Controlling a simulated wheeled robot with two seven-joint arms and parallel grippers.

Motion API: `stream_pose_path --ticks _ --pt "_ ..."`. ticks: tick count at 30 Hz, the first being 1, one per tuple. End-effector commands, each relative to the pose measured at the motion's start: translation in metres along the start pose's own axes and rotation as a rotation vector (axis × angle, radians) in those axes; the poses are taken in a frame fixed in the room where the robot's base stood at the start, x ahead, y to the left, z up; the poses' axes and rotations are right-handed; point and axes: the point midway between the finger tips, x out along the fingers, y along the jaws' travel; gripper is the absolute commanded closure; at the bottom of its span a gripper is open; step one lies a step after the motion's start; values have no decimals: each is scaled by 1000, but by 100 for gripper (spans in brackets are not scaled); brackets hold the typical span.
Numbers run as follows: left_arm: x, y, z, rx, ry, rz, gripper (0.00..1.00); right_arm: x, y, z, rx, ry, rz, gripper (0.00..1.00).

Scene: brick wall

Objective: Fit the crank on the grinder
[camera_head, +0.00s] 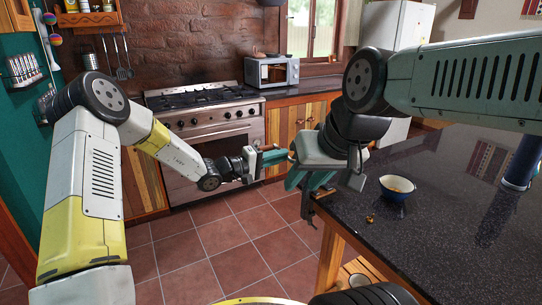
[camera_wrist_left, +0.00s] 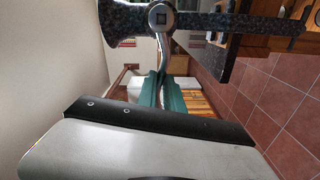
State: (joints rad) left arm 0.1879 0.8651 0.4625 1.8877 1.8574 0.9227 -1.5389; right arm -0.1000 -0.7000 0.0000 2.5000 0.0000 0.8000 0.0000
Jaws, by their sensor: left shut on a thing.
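My left gripper (camera_head: 274,158) is shut on the crank, out over the floor beside the table's left edge. In the left wrist view the crank (camera_wrist_left: 161,52) is a metal arm rising from between the green fingers (camera_wrist_left: 164,92). Its round end has a square hole and faces the camera. My right gripper (camera_head: 312,180) is lower and close to the right of the left one, at the table edge. Its body hides much there, and I cannot tell its jaw opening. A dark upright part (camera_head: 307,208) shows below it at the edge, perhaps the grinder's clamp; the grinder's body is not clearly visible.
The dark speckled table (camera_head: 450,225) fills the right. A blue cylinder (camera_head: 521,165) is at the far right. The tiled floor (camera_head: 225,235) left of the table is clear.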

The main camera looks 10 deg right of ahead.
Motion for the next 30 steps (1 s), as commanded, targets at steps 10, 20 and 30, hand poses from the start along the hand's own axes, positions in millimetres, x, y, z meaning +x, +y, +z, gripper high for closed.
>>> stream_pose_path --ticks 10,20,30 --pt "1 1 0 1 0 1 100 0 0 0 0 0 0 64" --pt "6 1 0 0 0 1 100 0 0 0 0 0 0 64" --pt "6 1 0 0 1 1 100 0 0 0 0 0 0 64"
